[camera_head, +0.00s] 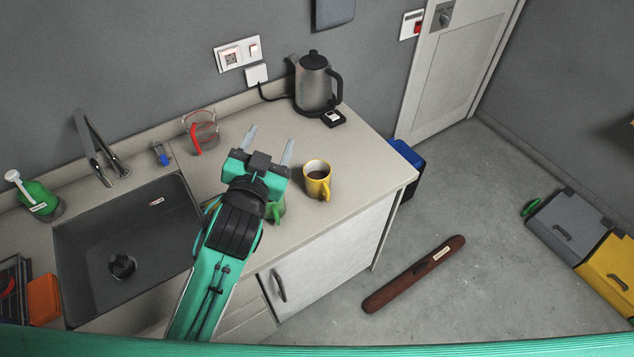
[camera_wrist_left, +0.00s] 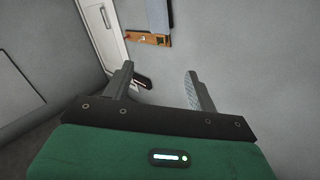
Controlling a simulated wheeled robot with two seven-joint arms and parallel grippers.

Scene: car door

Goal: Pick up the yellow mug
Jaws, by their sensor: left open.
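The yellow mug (camera_head: 317,181) stands upright on the counter (camera_head: 352,190), near its front right part, with dark liquid inside and its handle toward the front. My left gripper (camera_head: 268,145) is open and empty, to the left of the mug and apart from it, fingers pointing toward the back wall. In the left wrist view my open fingers (camera_wrist_left: 165,88) show with nothing between them, and no mug shows there. A green mug (camera_head: 278,210) is partly hidden behind my left wrist. My right gripper is not in view.
A kettle (camera_head: 314,85) stands at the back right of the counter. A red-handled measuring jug (camera_head: 202,131) stands behind the sink (camera_head: 180,200), left of my gripper. A brown bar (camera_head: 414,275) lies on the floor.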

